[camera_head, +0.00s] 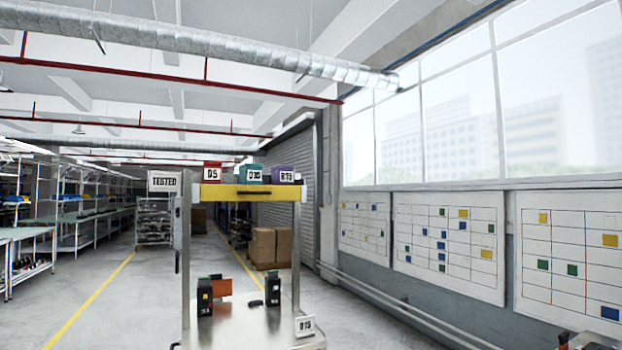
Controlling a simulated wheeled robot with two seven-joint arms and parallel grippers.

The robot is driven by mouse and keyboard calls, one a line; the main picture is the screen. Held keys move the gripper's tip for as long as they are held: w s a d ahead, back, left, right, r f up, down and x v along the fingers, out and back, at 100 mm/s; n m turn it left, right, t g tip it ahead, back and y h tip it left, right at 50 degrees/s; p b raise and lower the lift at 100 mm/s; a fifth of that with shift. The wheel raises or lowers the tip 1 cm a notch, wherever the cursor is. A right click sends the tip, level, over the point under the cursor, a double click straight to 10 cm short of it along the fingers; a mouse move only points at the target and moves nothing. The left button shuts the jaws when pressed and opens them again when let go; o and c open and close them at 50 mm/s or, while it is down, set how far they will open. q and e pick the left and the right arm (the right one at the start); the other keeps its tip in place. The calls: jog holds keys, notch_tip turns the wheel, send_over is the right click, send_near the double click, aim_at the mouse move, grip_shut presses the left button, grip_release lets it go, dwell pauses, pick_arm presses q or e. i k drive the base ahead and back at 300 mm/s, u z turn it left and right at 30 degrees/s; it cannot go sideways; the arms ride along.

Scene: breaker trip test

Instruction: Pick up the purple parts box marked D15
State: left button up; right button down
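A purple parts box (284,175) sits at the right end of the yellow-fronted top shelf (245,194) of a metal stand, at about the middle of the view. Its white label is small and reads roughly as D15 or B15. A teal box (253,174) is to its left, with a label too small to read surely. A red box (212,172) marked 05 is further left. Neither of my grippers is seen in this view.
The stand's lower metal top (250,330) holds black breaker-like units (205,297) (272,290), an orange piece (222,286) and a white tag (305,326) that seems to read D15. Cartons (268,245) stand behind. Floor is clear left of the stand.

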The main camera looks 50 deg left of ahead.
aim_at(280, 174)
jog(key=z, duration=0.1)
jog(key=i, duration=2.25)
jog(key=u, duration=0.4)
jog(key=i, duration=1.3)
jog(key=u, duration=0.55)
